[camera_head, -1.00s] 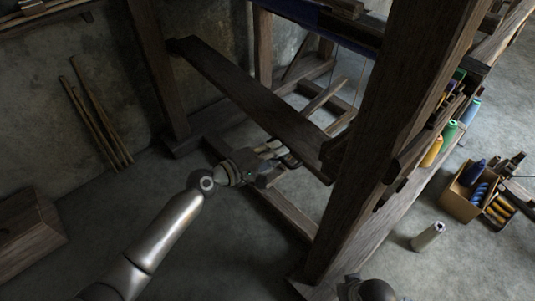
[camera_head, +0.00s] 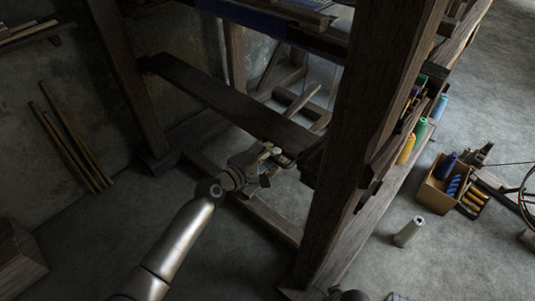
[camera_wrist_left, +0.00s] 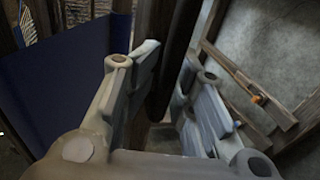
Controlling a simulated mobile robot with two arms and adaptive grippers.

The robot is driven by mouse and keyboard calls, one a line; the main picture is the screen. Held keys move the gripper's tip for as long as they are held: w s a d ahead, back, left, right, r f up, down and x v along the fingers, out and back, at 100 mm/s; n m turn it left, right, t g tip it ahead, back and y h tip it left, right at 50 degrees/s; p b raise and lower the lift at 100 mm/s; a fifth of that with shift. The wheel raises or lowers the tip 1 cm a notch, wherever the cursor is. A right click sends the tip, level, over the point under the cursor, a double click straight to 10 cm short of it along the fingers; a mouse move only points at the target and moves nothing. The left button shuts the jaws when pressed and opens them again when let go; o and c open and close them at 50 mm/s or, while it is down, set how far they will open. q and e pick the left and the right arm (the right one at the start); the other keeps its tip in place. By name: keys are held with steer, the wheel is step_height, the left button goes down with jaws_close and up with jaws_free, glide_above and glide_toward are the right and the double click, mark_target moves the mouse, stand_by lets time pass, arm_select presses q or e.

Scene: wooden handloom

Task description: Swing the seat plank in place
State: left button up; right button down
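The seat plank (camera_head: 225,100) is a long dark board. It slopes in the head view from the left loom post down to the thick front post. My left gripper (camera_head: 277,156) is at the plank's near edge, close to its right end. In the left wrist view the fingers (camera_wrist_left: 172,75) stand apart, with a dark board edge (camera_wrist_left: 181,40) running between them. The left finger looks very close to that edge; I cannot tell if either finger touches it. The plank's right end is partly hidden by the front post. My right gripper is not in view.
The thick front post (camera_head: 360,130) stands just right of the gripper. A lower wooden rail (camera_head: 268,217) lies below it. Blue cloth (camera_wrist_left: 65,80) is beside the left finger. Thread spools, a cardboard box (camera_head: 436,195) and a pale cone (camera_head: 408,232) are at right.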

arm_select(q)
steer(key=shift+w+d, duration=0.2)
steer(key=shift+d, duration=0.1)
steer(key=shift+s, duration=0.1)
steer(key=shift+s+a, duration=0.35)
steer(key=v, duration=1.1)
steer(key=shift+w+a, duration=0.1)
